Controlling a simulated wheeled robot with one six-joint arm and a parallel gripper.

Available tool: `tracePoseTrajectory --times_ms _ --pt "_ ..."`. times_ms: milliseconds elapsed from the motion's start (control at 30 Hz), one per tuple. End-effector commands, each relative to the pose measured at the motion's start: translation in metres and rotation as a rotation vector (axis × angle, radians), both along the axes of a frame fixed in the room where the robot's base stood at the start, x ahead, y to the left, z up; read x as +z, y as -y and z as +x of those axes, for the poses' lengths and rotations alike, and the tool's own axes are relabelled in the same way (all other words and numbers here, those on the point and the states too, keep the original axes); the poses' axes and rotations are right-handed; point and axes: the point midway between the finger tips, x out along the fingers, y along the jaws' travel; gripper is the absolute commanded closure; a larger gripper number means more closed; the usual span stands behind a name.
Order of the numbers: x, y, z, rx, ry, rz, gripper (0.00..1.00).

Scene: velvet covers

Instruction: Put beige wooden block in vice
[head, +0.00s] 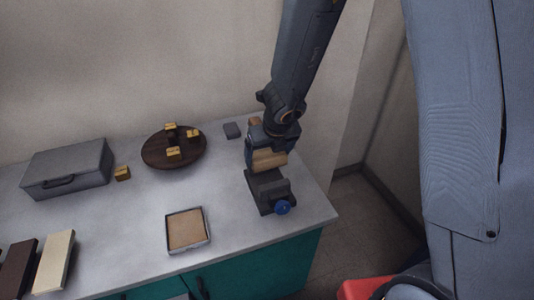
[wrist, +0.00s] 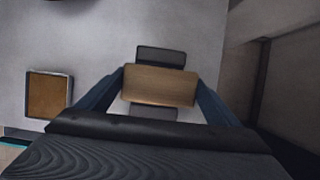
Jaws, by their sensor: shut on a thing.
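The beige wooden block (head: 269,160) is held in my gripper (head: 266,150) at the right end of the table. In the wrist view, the block (wrist: 160,87) lies crosswise between the two blue fingers of my gripper (wrist: 160,92), which touch its ends. The dark grey vice (head: 266,186) with a blue knob stands directly below the block. In the wrist view, parts of the vice (wrist: 161,56) show on both long sides of the block. I cannot tell whether the block's underside is between the jaws or just above them.
A framed tan tray (head: 187,230) lies left of the vice. The table's right edge is close to the vice.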

Motion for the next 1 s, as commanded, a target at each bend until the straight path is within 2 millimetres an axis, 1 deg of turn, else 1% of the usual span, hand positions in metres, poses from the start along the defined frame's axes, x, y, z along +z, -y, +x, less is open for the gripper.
tracePoseTrajectory --times_ms 33,100,533,700,967,1000 --pt "-0.008 0.000 0.001 0.001 0.001 0.000 0.40" --pt "-0.014 0.000 0.001 0.001 0.000 0.000 0.40" --pt "-0.050 0.000 0.001 0.001 0.000 0.000 0.40" --pt "-0.055 0.000 0.000 0.000 0.000 0.000 0.40" --pt "-0.055 0.000 0.000 0.000 0.000 0.000 0.40" --pt "-0.055 0.000 0.000 0.000 0.000 0.000 0.11"
